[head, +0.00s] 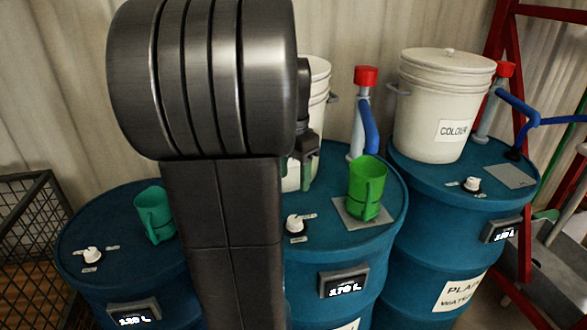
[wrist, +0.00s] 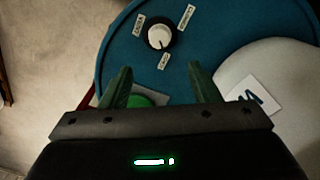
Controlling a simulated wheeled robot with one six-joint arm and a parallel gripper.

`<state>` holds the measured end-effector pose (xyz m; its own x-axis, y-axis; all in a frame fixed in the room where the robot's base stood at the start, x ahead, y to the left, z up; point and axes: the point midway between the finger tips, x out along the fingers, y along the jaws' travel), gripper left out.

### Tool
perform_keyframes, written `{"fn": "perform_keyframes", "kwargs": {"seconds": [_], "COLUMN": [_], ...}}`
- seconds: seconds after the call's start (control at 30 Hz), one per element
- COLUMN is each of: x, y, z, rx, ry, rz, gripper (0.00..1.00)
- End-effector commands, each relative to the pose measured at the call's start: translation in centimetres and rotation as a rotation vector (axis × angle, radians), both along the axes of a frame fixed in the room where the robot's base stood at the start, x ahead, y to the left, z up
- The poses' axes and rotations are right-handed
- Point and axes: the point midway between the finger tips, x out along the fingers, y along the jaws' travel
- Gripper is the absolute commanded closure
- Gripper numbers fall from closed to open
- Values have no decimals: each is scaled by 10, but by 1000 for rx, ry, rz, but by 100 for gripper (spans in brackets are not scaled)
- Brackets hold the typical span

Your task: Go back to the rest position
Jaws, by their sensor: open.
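My gripper (head: 303,170) hangs fingers down in the head view, in front of a white bucket on the middle drum and partly hidden by my arm. In the wrist view its two green fingers (wrist: 160,84) are spread apart with nothing held between them. A green round thing (wrist: 145,100) shows below and beyond them, partly covered by the gripper body; I cannot tell whether they touch. A white dial (wrist: 160,38) sits on the blue drum top (wrist: 215,30) ahead of the fingers.
A green mug (head: 366,188) stands on a grey pad on the middle drum (head: 385,225). Another green mug (head: 155,213) stands on the left drum (head: 95,225). A lidded white bucket (head: 432,110) is on the right drum. A red-capped pipe (head: 362,110) rises behind. A red ladder (head: 505,40) stands right.

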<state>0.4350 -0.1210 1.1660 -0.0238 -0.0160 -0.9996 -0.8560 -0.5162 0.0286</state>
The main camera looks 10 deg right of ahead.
Motion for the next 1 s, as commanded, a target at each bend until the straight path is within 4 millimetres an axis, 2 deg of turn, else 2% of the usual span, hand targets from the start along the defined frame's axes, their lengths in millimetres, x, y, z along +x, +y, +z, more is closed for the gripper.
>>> {"fn": "perform_keyframes", "kwargs": {"seconds": [0.2,0.57,0.77,1.0], "x": [0,0,-2,-3], "y": [0,0,0,-1], "z": [12,9,-16,-63], "rx": [0,0,1,1], "ry": [0,1,5,6], "rz": [0,0,0,0], "gripper": [44,44,44,44]}}
